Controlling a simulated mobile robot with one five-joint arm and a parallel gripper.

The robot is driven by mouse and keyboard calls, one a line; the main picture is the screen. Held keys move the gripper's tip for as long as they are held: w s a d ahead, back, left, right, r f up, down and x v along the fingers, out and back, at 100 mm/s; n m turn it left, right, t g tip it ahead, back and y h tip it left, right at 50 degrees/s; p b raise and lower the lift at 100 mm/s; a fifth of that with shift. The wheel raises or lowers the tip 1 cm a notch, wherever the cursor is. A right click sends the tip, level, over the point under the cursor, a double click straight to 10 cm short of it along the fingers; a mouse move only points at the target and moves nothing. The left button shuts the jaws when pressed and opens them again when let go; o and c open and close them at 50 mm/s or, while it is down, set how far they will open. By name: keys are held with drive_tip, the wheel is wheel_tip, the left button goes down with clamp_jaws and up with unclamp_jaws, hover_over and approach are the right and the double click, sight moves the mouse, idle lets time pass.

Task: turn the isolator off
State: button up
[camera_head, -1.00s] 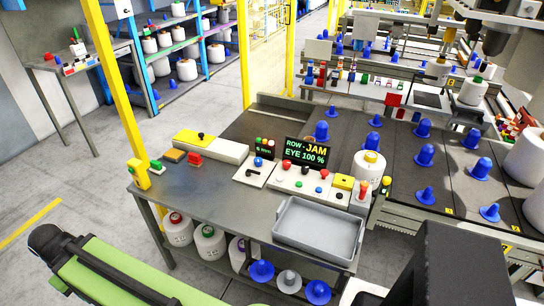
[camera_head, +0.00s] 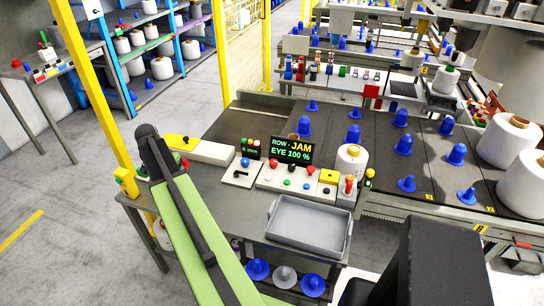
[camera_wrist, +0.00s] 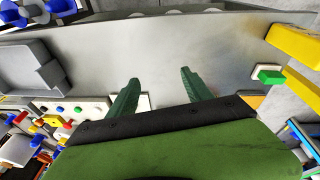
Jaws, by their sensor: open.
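I cannot tell for certain which control is the isolator. A white plate with a black handle and a blue knob (camera_head: 241,173) lies on the grey bench, left of the button panel (camera_head: 287,180). A yellow unit with a black knob (camera_head: 185,142) is partly hidden behind my arm. My gripper (camera_wrist: 160,76) shows in the wrist view as two green fingers, spread apart with nothing between them. They are over the bare bench top. Part of a white plate (camera_wrist: 145,103) shows between their bases. In the head view the fingers cannot be made out.
A grey tray (camera_head: 307,222) stands at the bench's front right. A yellow post (camera_head: 100,95) rises at the bench's left. A green block (camera_wrist: 268,76) shows in the wrist view. Blue cones stand on the right table.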

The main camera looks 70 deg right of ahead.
drive_tip(key=s+d+r+m+p, duration=0.1)
drive_tip(key=s+d+m, duration=0.1)
drive_tip(key=s+d, duration=0.35)
drive_tip(key=s+d+r+m+g, duration=0.1)
drive_tip(key=s+d+m, duration=0.15)
drive_tip(key=d, duration=0.55)
drive_tip(key=s+d+r+m+p, duration=0.1)
drive_tip(key=s+d+m, duration=0.15)
drive_tip(key=d, duration=0.45)
drive_tip(key=m+g+h, duration=0.1)
drive_tip(key=m, duration=0.3)
approach(273, 161)
drive_tip(key=b+x, duration=0.8)
drive_tip(key=b, duration=0.7)
drive_tip(key=shift+a, duration=0.1)
drive_tip(key=shift+s+f+b, duration=0.15)
drive_tip(key=shift+f+b, duration=0.25)
drive_tip(key=shift+b, duration=0.1)
drive_tip(key=shift+r, duration=0.1)
drive_tip(key=shift+c, duration=0.2)
